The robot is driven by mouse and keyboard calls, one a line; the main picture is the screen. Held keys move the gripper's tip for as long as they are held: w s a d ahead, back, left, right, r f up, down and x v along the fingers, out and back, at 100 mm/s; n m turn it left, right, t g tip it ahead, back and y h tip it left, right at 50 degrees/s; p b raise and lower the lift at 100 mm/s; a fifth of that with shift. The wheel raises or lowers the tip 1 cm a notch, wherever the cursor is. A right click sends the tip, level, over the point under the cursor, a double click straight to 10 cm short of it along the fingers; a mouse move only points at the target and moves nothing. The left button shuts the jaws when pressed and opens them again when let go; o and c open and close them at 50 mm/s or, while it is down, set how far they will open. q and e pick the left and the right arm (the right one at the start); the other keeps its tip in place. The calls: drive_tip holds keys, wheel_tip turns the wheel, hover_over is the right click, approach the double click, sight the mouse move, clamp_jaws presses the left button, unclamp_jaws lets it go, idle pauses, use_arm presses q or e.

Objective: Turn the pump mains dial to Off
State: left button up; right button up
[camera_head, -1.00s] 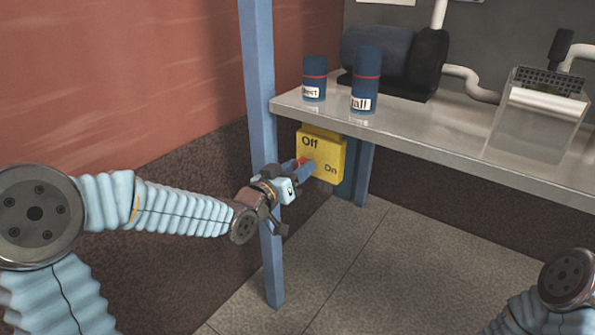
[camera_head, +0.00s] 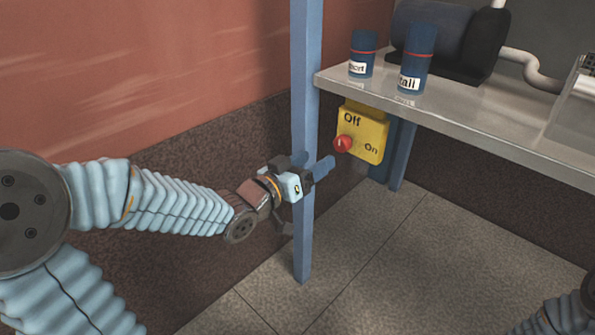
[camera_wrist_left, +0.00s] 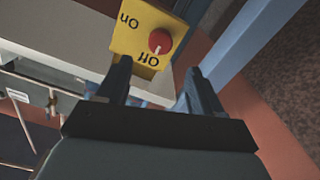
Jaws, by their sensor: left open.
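The pump mains dial (camera_head: 343,144) is a round red knob on a yellow box (camera_head: 375,137) marked Off and On, below the bench. It also shows in the left wrist view (camera_wrist_left: 160,40). A small white mark on the knob appears to point toward Off. My left gripper (camera_head: 322,168) is open and empty, in front of the box and a little lower left of the dial. In the left wrist view my left gripper's fingers (camera_wrist_left: 157,80) are apart, with the dial beyond them and clear of them. My right gripper is not in view; only part of that arm shows.
A blue bench leg (camera_head: 303,100) stands close behind my left wrist. Above the box is the bench top (camera_head: 470,110), with a short blue container (camera_head: 362,55), a tall blue container (camera_head: 416,60) and a pump (camera_head: 440,40). The floor below is clear.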

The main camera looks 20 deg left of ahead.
use_arm(q)
drive_tip(key=shift+b+v, duration=0.9)
drive_tip(key=shift+v, duration=1.55)
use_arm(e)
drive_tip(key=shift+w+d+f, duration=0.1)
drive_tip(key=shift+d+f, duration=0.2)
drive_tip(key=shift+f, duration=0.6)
use_arm(q)
drive_tip(key=d+f+n+g+y+p, duration=0.3)
drive_tip(key=f+g, duration=0.5)
drive_tip(key=f, duration=1.8)
drive_tip(key=s+d+f+g, duration=0.3)
drive_tip(key=s+f+g, duration=0.1)
drive_tip(key=s+f, duration=0.3)
drive_tip(key=s+d+f+g+p, duration=0.1)
drive_tip(key=s+d+f+g, duration=0.3)
drive_tip(key=s+f, duration=0.4)
drive_tip(key=shift+d+f+h, duration=0.25)
drive_tip(key=shift+f+h, duration=0.15)
drive_tip(key=shift+f, duration=0.5)
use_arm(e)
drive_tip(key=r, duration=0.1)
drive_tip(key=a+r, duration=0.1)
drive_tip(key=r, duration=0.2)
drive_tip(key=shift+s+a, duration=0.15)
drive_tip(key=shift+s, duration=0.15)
use_arm(q)
drive_tip(key=shift+w, duration=0.1)
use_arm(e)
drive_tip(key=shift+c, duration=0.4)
